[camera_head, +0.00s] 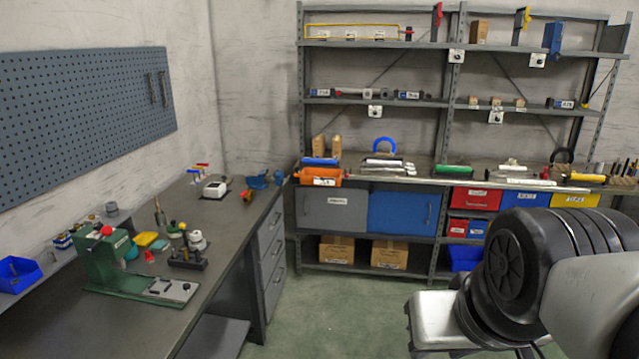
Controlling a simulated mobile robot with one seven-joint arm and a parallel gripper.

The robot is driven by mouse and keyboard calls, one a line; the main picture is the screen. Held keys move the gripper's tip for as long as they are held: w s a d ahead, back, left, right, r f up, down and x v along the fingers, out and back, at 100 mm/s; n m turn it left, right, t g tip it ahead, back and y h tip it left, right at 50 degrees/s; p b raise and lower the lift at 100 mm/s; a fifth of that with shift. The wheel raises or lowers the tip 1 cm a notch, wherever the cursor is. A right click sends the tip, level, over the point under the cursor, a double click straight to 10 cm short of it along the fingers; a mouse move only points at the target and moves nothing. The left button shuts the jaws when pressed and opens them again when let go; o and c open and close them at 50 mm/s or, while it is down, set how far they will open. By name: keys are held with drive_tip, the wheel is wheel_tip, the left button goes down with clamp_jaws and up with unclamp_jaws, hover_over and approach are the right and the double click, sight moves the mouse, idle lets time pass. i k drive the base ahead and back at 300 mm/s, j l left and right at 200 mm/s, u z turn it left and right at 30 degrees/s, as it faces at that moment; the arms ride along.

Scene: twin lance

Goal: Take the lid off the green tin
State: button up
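I cannot make out a green tin with a lid for sure. A small teal-green round object (131,252) stands on the left workbench, partly hidden behind a green press-like machine (108,262); it is too small to tell whether it is a tin or has a lid. A green roll-shaped object (453,170) lies on the far counter. My gripper is not in view; only part of my own body or arm fills the lower right.
The dark workbench (120,325) runs along the left, with a yellow block (146,239), a small red cone (149,256), a black tool stand (188,260) and a blue bin (17,274). Its front is bare. Shelving stands behind. Green floor (335,315) is open between.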

sight(174, 226)
drive_tip(key=i+u, duration=0.2)
drive_tip(key=i, duration=0.55)
drive_tip(key=i+l+u, duration=0.15)
drive_tip(key=i, duration=0.65)
drive_tip(key=i+u, duration=0.4)
drive_tip(key=i+l+u, duration=0.1)
drive_tip(key=i+u, duration=0.15)
drive_tip(key=u, duration=0.2)
drive_tip(key=i+l+u, duration=0.2)
drive_tip(key=u, duration=0.2)
drive_tip(key=i+l+u, duration=0.25)
drive_tip(key=u, duration=0.15)
drive_tip(key=i+l+u, duration=0.4)
